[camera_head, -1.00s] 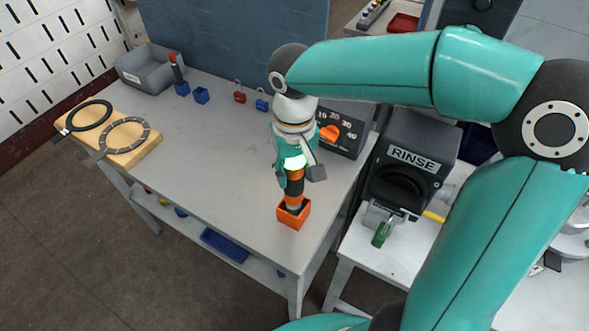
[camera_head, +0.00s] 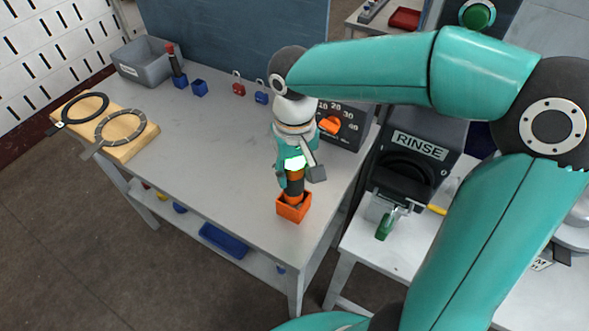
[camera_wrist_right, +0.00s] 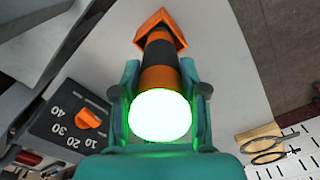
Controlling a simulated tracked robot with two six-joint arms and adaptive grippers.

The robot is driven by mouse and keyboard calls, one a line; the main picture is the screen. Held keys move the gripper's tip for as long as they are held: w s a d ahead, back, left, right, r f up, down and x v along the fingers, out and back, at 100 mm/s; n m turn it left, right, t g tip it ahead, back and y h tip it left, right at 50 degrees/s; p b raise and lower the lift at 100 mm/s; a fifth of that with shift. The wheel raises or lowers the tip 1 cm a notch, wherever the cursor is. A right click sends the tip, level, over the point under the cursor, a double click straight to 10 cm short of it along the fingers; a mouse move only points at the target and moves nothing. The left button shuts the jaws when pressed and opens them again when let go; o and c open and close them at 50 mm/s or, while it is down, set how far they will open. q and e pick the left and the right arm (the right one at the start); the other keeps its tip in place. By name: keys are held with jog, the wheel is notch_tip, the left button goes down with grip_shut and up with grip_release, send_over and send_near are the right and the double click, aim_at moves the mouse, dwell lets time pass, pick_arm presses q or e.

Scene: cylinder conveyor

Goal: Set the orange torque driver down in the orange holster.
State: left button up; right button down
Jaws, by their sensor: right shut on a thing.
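The orange torque driver (camera_head: 294,187) has orange and black bands and stands upright. Its lower end is inside the open top of the orange holster (camera_head: 293,214), which sits near the front right corner of the grey table. My right gripper (camera_head: 294,168) is shut on the driver's upper part, above the holster. In the right wrist view the driver (camera_wrist_right: 159,56) lies between the two fingers (camera_wrist_right: 161,88), with the holster (camera_wrist_right: 158,20) at its far end. A bright green-white glow covers the driver's near end. The driver's tip is hidden inside the holster. My left gripper is out of view.
A dial box (camera_head: 343,127) stands just behind the right gripper. A RINSE machine (camera_head: 408,160) stands to the right. A wooden board (camera_head: 130,146) with rings lies at left. The table's middle is clear.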

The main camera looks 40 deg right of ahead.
jog(key=c, duration=0.5)
grip_release()
jog(key=shift+c, duration=0.2)
jog(key=shift+r, duration=0.1)
